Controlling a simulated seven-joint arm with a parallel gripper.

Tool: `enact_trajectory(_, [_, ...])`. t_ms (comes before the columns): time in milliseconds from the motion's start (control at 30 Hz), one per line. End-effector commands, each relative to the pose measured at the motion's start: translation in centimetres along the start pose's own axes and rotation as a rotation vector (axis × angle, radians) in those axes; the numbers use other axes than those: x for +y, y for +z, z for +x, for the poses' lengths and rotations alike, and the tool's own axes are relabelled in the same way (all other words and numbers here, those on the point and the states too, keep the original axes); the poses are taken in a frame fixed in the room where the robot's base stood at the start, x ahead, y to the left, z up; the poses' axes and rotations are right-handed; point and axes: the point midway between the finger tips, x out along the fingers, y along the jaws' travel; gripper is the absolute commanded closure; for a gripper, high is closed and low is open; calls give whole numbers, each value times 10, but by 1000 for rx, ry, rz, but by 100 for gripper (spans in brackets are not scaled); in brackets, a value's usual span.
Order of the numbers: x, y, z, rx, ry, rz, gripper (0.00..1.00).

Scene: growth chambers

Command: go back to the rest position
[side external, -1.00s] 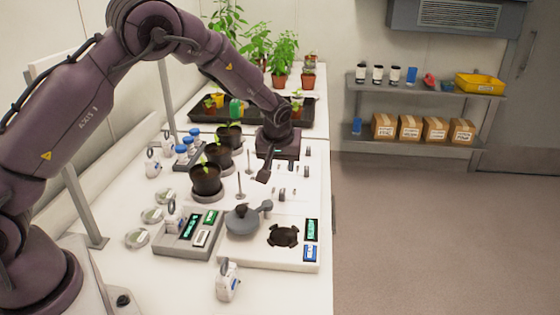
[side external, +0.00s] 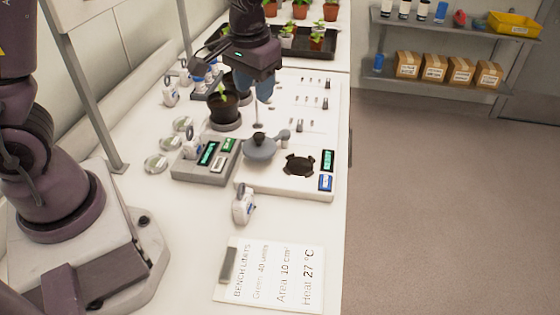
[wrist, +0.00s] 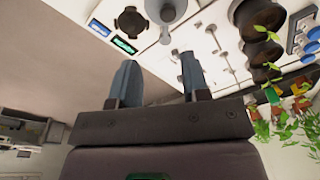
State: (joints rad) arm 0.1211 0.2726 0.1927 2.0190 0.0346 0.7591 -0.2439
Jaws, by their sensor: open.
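My gripper (side external: 254,92) hangs above the white bench, beside and partly in front of the black plant pots. In the wrist view its two grey-blue fingers (wrist: 158,70) stand well apart with nothing between them. The gripper is open and empty. A black pot with a seedling (side external: 223,106) stands just left of and below it in the side view. The pots behind are partly hidden by my gripper and wrist.
A grey lidded device (side external: 260,151), a white plate with a black disc (side external: 299,165) and a grey display box (side external: 205,172) stand in front. A bench-limits sheet (side external: 272,275) lies nearest. Potted plants (side external: 300,9) stand at the back. The floor at right is clear.

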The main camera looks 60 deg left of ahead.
Motion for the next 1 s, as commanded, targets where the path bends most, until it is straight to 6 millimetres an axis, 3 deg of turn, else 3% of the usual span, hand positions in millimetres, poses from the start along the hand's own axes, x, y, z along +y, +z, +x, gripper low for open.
enact_trajectory(33, [-1, 16, -20, 12, 27, 35, 57])
enact_trajectory(200, [-5, 68, -66, 57, 87, 163, 57])
enact_trajectory(400, [-13, 125, -103, 162, 122, 263, 57])
enact_trajectory(500, [-17, 144, -115, 231, 128, 276, 57])
enact_trajectory(767, [-23, 157, -140, 377, 135, 265, 57])
enact_trajectory(1000, [-24, 156, -142, 386, 135, 258, 57])
